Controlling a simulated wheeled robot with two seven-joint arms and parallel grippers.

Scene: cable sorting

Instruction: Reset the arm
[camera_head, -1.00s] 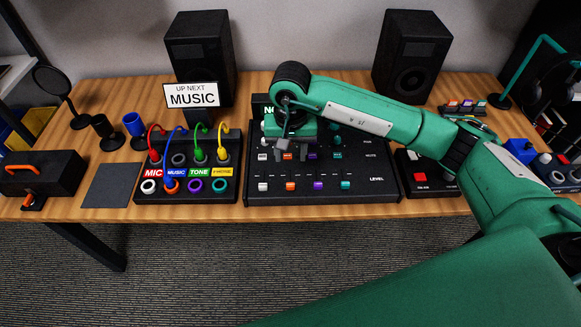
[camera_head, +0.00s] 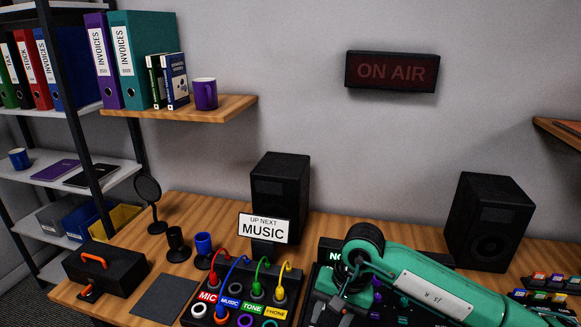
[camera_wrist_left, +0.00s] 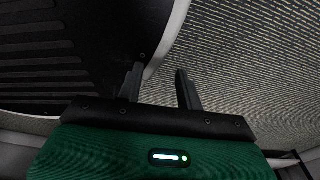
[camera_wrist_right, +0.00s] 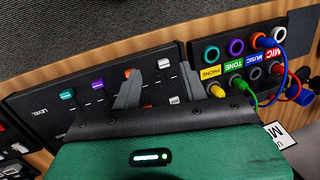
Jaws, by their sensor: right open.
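My right gripper (camera_head: 333,312) is open and empty above the left part of the black mixer console. The right wrist view shows its two spread fingers (camera_wrist_right: 158,92) over the console (camera_wrist_right: 84,112). To its left in the head view is the black cable box (camera_head: 190,316) with red, blue, green and yellow cables. In the right wrist view, the blue plug (camera_wrist_right: 262,41) sits in the orange-ringed socket by the MUSIC label. A sign (camera_head: 264,229) reads "UP NEXT MUSIC". My left gripper (camera_wrist_left: 160,90) is open and empty above carpet, outside the head view.
Two black speakers (camera_head: 281,190) stand at the back of the table. A dark mat (camera_head: 166,299), a black case (camera_head: 106,268) and cups lie left of the cable box. A wall shelf (camera_head: 190,107), a shelf rack and an ON AIR sign (camera_head: 391,71) are above.

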